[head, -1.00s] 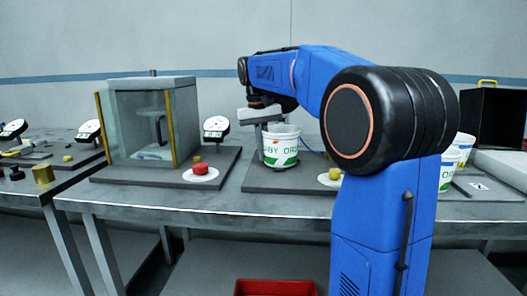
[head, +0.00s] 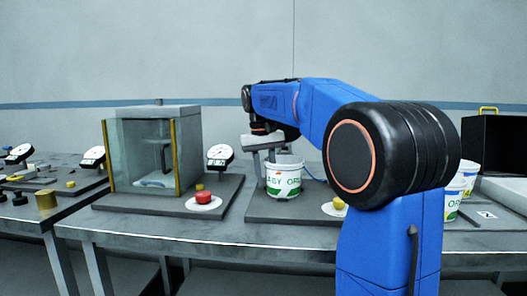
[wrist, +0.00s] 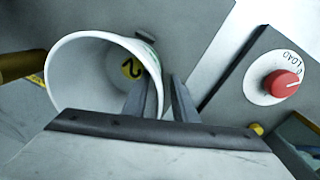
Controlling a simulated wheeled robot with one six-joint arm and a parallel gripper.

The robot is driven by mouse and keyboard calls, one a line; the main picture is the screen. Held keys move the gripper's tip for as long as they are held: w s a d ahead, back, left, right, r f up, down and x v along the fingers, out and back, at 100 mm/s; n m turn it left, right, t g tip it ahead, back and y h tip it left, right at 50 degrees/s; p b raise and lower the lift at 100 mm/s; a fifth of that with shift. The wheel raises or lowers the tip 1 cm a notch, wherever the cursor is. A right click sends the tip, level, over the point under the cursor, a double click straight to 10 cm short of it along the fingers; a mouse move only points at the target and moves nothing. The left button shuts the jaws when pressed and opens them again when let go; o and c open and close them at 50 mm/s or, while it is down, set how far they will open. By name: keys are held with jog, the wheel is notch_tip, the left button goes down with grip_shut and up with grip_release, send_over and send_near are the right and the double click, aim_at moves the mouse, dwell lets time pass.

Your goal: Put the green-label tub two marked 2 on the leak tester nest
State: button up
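The white tub with green lettering (head: 284,181) stands upright on a dark base plate (head: 258,206) in the middle of the bench. In the head view my gripper (head: 265,158) is at the tub's left rim. No visible label names the leak tester nest.
More white tubs (head: 455,203) stand at the right behind my arm. A black box (head: 490,143) is at the far right.

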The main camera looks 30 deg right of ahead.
notch_tip(320, 180, up, 16)
jog(key=a, duration=0.1)
jog(key=shift+w+a, duration=0.3)
jog(key=shift+s, duration=0.1)
